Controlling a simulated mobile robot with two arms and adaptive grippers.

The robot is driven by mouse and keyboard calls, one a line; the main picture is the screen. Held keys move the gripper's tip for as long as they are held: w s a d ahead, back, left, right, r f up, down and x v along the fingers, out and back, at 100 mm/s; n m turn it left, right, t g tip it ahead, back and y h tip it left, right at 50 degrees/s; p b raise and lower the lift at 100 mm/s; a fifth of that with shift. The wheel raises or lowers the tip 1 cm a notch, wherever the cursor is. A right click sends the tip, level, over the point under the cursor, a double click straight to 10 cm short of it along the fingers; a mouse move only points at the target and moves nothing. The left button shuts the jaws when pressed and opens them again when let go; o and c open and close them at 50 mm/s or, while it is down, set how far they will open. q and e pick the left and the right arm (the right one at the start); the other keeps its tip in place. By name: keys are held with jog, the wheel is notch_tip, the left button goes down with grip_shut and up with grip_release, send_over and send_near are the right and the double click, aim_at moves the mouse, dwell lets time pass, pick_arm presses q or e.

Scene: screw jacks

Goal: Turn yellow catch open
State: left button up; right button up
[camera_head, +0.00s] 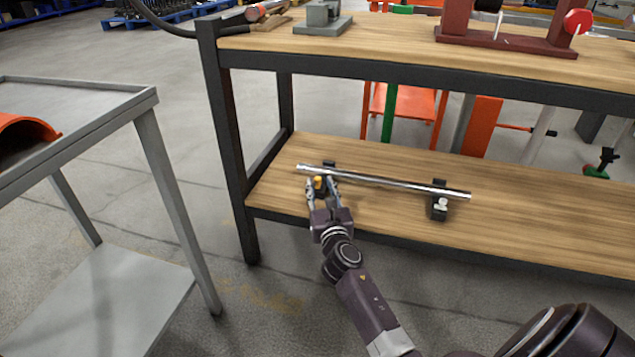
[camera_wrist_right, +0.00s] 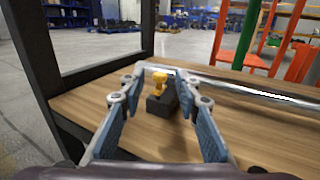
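The yellow catch (camera_wrist_right: 161,82) stands on top of a small black block (camera_wrist_right: 162,103) on the lower wooden shelf. It also shows in the head view (camera_head: 319,183), partly hidden by my gripper. A shiny metal rod (camera_head: 385,182) lies across this block and a second black block (camera_head: 439,205) with a pale knob on its front. My right gripper (camera_head: 322,186) is open at the left end of the rod. In the wrist view its fingers (camera_wrist_right: 157,82) stand to either side of the catch, with gaps on both sides. My left gripper is not in view.
The upper shelf (camera_head: 420,60) overhangs the back of the lower shelf (camera_head: 540,230). A dark table leg (camera_head: 228,150) stands left of my gripper. A grey metal cart (camera_head: 125,105) stands further left. The lower shelf is clear to the right.

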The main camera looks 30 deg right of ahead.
aim_at(319, 180)
jog(key=b+x, duration=0.1)
jog(key=x, duration=0.3)
grip_shut()
